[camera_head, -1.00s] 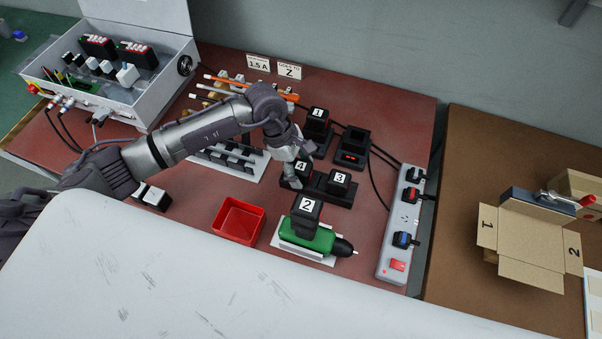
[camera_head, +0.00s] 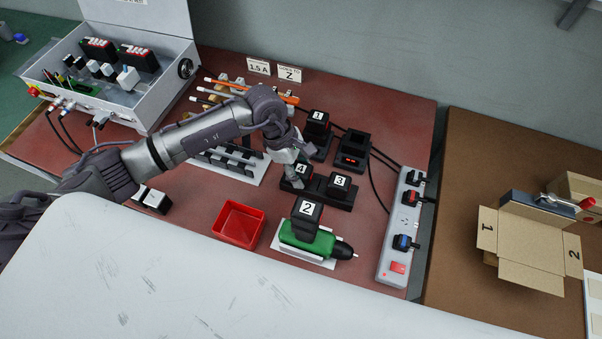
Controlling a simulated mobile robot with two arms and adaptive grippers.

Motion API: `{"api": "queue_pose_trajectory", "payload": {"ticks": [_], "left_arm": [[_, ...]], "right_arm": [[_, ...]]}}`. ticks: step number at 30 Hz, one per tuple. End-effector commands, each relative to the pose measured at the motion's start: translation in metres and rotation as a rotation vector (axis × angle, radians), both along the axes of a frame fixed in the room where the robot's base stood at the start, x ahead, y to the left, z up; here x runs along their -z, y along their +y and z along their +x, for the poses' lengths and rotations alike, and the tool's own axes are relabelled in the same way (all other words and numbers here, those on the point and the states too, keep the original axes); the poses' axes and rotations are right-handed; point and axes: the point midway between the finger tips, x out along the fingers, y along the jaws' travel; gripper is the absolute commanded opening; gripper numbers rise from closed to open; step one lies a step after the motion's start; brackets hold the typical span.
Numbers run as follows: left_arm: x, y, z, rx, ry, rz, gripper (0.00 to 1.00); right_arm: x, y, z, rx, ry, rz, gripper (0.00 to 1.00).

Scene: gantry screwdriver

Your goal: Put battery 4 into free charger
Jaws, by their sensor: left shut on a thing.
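Battery 4 (camera_head: 301,168) is a black block with a white number label, at the left end of a black holder (camera_head: 325,199) that also bears battery 3 (camera_head: 339,184). My left gripper (camera_head: 299,172) reaches down over battery 4 and is shut on it, partly hiding it. Whether the battery has left its seat cannot be told. The free charger (camera_head: 353,150) is black, has a red display and stands empty behind and to the right. Battery 1 (camera_head: 317,119) sits in the charger to its left. My right gripper is not in view.
Battery 2 (camera_head: 307,208) is on a green screwdriver (camera_head: 308,237) in front. A red tray (camera_head: 239,224) lies to its left. A power strip (camera_head: 400,228) stands at the right with cables running to the chargers. A rack (camera_head: 236,158) is left of the gripper.

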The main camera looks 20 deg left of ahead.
Motion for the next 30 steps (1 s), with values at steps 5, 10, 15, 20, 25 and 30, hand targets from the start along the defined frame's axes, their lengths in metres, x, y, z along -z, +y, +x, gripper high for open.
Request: {"api": "queue_pose_trajectory", "payload": {"ticks": [5,10,15,20,25,30], "left_arm": [[-0.005,0.000,0.000,0.001,-0.001,-0.001,0.03],[-0.012,0.000,0.000,0.000,-0.001,-0.001,0.03],[-0.019,0.000,0.000,0.001,-0.001,-0.001,0.03],[-0.025,0.000,0.000,0.001,-0.001,0.000,0.03],[-0.032,0.000,0.000,0.001,-0.001,0.000,0.03],[-0.038,0.000,0.000,0.001,-0.001,0.000,0.03]], "right_arm": [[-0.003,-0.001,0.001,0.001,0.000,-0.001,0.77],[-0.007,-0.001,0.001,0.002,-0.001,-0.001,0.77],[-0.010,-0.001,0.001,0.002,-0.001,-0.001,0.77],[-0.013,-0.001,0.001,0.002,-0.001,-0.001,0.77],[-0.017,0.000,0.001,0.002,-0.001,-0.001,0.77],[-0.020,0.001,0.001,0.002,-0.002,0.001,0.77]]}}
